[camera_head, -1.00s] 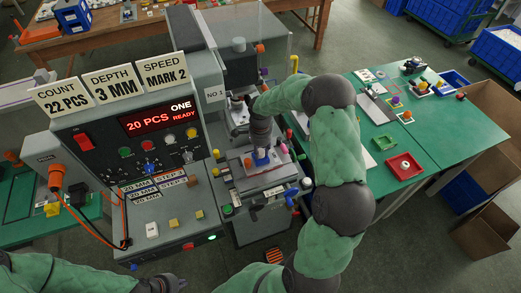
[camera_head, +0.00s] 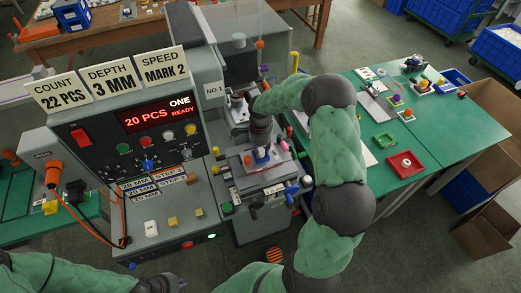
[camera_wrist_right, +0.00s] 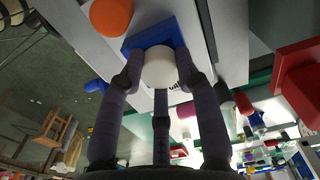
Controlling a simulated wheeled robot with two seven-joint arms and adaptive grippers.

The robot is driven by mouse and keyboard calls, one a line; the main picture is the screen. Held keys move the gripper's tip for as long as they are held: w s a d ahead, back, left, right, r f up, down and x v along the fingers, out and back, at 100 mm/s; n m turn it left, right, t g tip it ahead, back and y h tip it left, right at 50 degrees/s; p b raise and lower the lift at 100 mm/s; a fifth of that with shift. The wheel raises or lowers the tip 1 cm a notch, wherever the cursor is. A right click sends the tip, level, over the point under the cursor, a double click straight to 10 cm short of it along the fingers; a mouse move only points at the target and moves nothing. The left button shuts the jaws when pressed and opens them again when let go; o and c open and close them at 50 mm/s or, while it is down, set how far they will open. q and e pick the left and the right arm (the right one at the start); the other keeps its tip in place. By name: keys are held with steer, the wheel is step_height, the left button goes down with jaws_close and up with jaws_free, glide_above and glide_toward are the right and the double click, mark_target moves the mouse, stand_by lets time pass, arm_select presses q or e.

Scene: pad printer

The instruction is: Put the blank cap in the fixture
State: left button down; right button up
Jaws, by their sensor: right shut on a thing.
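The blank cap (camera_wrist_right: 160,67) is a white round piece in the right wrist view. My right gripper (camera_wrist_right: 159,75) is shut on it, with fingers around its sides. The blue fixture (camera_wrist_right: 151,36) is directly beyond the cap, and the two overlap in this view; I cannot tell whether the cap is seated. In the head view the blue fixture (camera_head: 262,155) stands on the grey printer plate (camera_head: 275,174), with my right gripper (camera_head: 261,143) just above it. There the cap is mostly hidden by the fingers. My left gripper (camera_head: 172,284) is at the bottom edge, its jaws unclear.
The printer's control panel (camera_head: 145,135) stands left of my right arm. An orange knob (camera_wrist_right: 111,16) is close beside the fixture. A green table (camera_head: 440,135) at the right holds a red tray (camera_head: 393,171) and several small parts.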

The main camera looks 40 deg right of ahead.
steer(key=shift+s+a+f+b, duration=0.2)
steer(key=shift+s+f+b, duration=0.15)
steer(key=shift+f+b, duration=0.3)
stand_by(1.1)
steer(key=shift+r, duration=0.1)
stand_by(0.3)
steer(key=o, duration=0.8)
steer(key=shift+w, duration=0.1)
steer(key=shift+w+d+r, duration=0.1)
steer(key=shift+r, duration=0.05)
steer(key=shift+w+r+p, duration=0.1)
steer(key=shift+r+p, duration=0.35)
steer(key=shift+r, duration=0.45)
steer(key=shift+d+r+p, duration=0.1)
steer(key=shift+r+p, duration=1.1)
steer(key=shift+r, duration=1.05)
